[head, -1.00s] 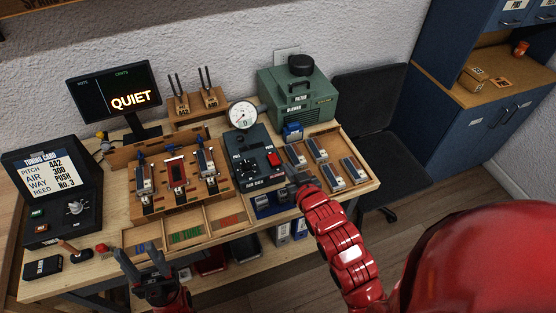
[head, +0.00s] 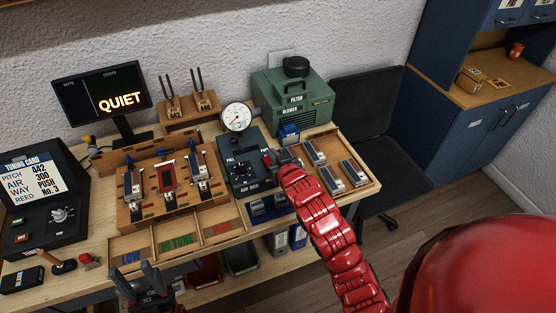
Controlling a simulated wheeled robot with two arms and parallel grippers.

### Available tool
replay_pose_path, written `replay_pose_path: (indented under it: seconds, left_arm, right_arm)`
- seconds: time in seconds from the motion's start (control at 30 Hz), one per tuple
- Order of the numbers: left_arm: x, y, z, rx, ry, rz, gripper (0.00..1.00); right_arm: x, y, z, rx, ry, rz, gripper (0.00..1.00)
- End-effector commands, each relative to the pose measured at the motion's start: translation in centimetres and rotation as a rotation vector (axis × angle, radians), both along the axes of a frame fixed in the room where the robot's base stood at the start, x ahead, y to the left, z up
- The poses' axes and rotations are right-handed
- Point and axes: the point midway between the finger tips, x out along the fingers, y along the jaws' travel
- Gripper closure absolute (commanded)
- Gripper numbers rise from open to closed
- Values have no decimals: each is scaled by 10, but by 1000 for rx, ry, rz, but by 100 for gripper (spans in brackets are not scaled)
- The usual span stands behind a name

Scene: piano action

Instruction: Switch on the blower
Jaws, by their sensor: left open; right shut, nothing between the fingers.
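The green blower (head: 322,105), labelled BLOWER and FILTER, stands at the back right of the bench. In front of it is the dark air box (head: 237,172) with a round gauge (head: 237,117) on top and a PULL/PUSH knob. A small red switch (head: 267,159) shows at the air box's right side, partly hidden by my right gripper. My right gripper (head: 273,157) is shut and empty, its tips at the switch; I cannot tell whether they touch it. My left gripper (head: 138,276) is open and empty at the bench's front edge, below the labelled tray.
A screen (head: 90,85) reads QUIET. A wooden rack (head: 150,190) with reed units stands left of the air box. A tray (head: 370,186) of more units lies right of it. The tuning card panel (head: 38,240) is at far left. A chair (head: 372,100) stands at right.

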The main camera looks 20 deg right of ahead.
Motion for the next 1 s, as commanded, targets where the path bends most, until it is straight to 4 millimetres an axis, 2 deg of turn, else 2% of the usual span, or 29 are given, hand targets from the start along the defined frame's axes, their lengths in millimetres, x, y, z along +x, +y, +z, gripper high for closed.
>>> replay_pose_path:
  seconds: [0.03, 0.1, 0.23, 0.67, 0.77, 0.93, 1.0]
  left_arm:
    - [0, 0, 8, 0, 0, 0, 50]
    - [0, 0, 12, 0, 0, 0, 50]
    - [0, 0, 16, 0, 0, 0, 50]
    - [0, 0, 16, 0, 0, 0, 50]
    - [0, 0, 7, 0, 0, 0, 50]
    - [0, 0, -28, 0, 0, 0, 50]
    - [0, 0, -18, 0, 1, 0, 50]
  right_arm:
    - [-3, 0, -8, 1, 9, 1, 100]
    - [-5, 0, -20, 1, 11, 0, 100]
    - [-6, 0, -31, 2, 5, -1, 100]
    - [-7, 0, -38, 1, 0, 1, 100]
    - [-7, 0, -44, 2, -13, 1, 100]
    - [-10, -1, -64, 7, -97, -1, 100]
    - [-10, 0, -51, 6, -105, 0, 100]
